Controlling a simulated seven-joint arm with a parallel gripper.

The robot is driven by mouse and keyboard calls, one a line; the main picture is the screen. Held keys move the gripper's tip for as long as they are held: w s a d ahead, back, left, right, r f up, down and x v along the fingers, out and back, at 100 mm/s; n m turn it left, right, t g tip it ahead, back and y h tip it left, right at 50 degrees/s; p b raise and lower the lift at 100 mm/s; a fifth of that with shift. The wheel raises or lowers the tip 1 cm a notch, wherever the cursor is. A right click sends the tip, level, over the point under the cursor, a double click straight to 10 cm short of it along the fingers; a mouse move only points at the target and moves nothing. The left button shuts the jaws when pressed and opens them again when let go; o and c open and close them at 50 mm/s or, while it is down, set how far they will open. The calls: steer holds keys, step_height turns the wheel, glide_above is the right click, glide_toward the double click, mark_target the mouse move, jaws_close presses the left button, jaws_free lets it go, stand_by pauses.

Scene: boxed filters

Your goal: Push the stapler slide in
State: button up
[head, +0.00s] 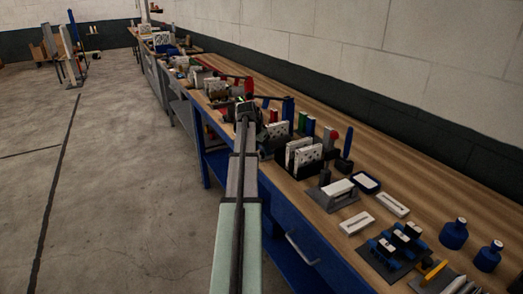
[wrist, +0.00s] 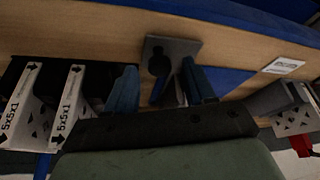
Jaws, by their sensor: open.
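My gripper shows in the wrist view (wrist: 160,88) as two blue fingers standing apart, with nothing seen gripped between them. Ahead of the fingers a small grey plate (wrist: 186,47) lies on the wooden bench top, with a dark keyhole-like shape on it. I cannot tell whether this is part of the stapler. No stapler or slide can be made out for certain. In the head view my arm reaches along the bench's front edge, and the gripper end (head: 245,110) is small and dark among other items.
White filter boxes marked 5x5x1 (wrist: 68,112) stand left of the gripper in the wrist view. A grey holder with a patterned white box (wrist: 293,120) is at right, and a white label (wrist: 284,66) lies beyond. The wooden bench (head: 430,185) is crowded along its front; its back strip is clearer.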

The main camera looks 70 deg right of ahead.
steer(key=shift+d+f, duration=0.2)
steer(key=shift+f, duration=0.25)
steer(key=shift+c, duration=0.4)
jaws_close()
